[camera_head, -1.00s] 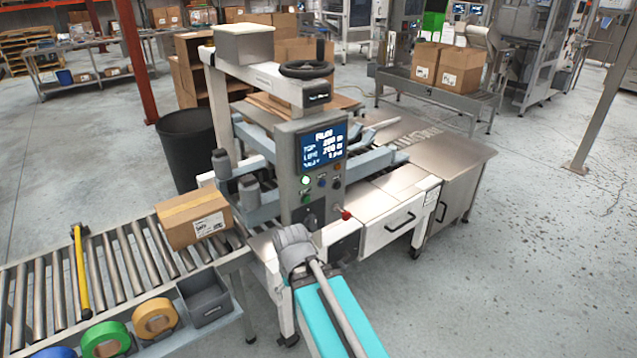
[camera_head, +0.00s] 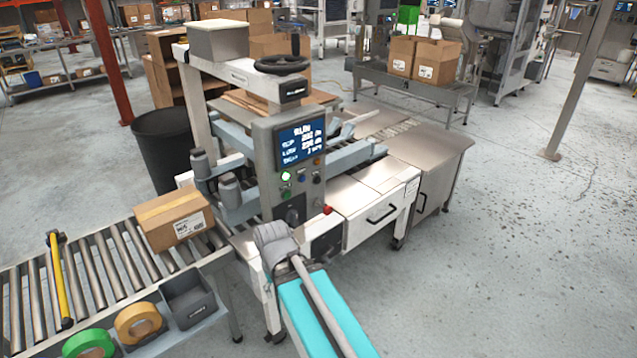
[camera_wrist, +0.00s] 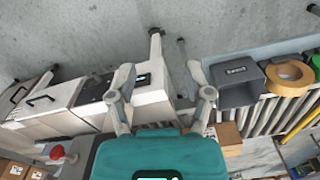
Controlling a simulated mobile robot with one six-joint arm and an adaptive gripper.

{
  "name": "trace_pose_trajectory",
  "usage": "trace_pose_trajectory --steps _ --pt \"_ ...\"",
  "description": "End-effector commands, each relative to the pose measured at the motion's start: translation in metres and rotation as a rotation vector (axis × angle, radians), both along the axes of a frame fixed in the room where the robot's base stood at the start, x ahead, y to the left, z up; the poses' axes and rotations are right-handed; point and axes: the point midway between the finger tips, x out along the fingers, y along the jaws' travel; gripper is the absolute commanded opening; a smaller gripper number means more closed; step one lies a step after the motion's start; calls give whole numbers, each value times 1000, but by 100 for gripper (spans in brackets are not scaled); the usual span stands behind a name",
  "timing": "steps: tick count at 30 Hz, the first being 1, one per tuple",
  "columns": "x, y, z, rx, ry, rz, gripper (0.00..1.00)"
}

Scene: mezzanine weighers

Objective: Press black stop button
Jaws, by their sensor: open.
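The control panel (camera_head: 284,165) of the conveyor machine faces me in the head view, with a lit screen above small buttons. A small dark button (camera_head: 317,177), seemingly the black stop button, sits at the right of the button row, beside a blue one (camera_head: 301,178). It is too small to make out clearly. In the wrist view, my gripper (camera_wrist: 162,92) has its two grey fingers wide apart with nothing between them. The panel's buttons do not show in the wrist view.
A red knob (camera_head: 327,210) sticks out right of the panel's foot; a dark round knob (camera_head: 292,215) is below the buttons. A carton (camera_head: 172,218) rests on the roller conveyor at left, near a grey bin (camera_head: 188,300) and tape rolls. Floor at right is clear.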

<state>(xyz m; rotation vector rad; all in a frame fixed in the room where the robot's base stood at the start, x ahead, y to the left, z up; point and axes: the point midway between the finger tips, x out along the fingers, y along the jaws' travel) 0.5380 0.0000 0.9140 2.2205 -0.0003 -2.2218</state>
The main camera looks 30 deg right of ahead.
Motion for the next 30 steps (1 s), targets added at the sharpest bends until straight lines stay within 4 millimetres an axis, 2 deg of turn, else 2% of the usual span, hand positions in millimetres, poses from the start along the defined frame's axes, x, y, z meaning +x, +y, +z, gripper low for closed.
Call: trace_pose_trajectory --steps 1,8,9,30 --pt "0 0 0 0 0 0 44" --pt "0 0 0 0 0 0 2" --pt "0 0 0 0 0 0 0" --pt "0 0 0 0 0 0 0"
